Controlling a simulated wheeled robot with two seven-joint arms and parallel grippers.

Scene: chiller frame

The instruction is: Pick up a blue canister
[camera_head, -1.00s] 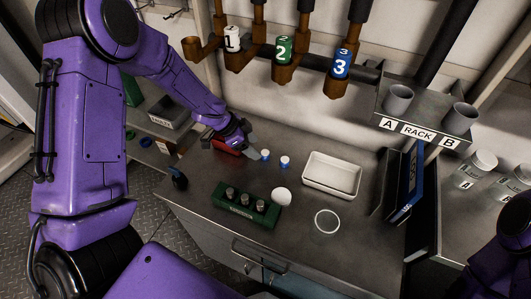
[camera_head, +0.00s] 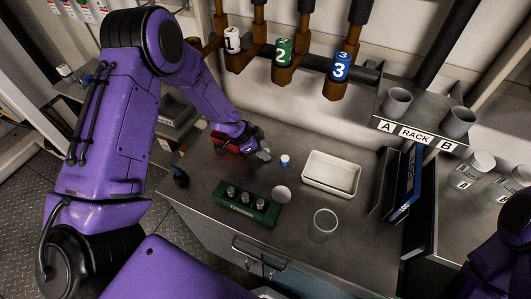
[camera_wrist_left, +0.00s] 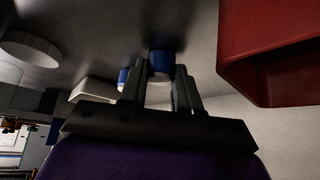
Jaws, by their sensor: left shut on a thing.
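My left gripper (camera_head: 264,155) is low over the worktop beside a red box. In the left wrist view its fingers (camera_wrist_left: 160,88) are shut on a blue canister (camera_wrist_left: 161,62) with a white end. The gripper hides this canister in the head view. A second small blue canister with a white top (camera_head: 285,160) stands free just to the right of the gripper. It also shows in the left wrist view (camera_wrist_left: 123,77), beside the left finger. My right gripper is out of view; only purple arm parts show at the lower right.
The red box (camera_wrist_left: 262,50) is close beside the left gripper. A white tray (camera_head: 331,188), a white disc (camera_head: 281,194), a clear round vessel (camera_head: 322,226) and a green block with dark knobs (camera_head: 267,213) are on the worktop. Pipes and a rack (camera_head: 420,133) are above.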

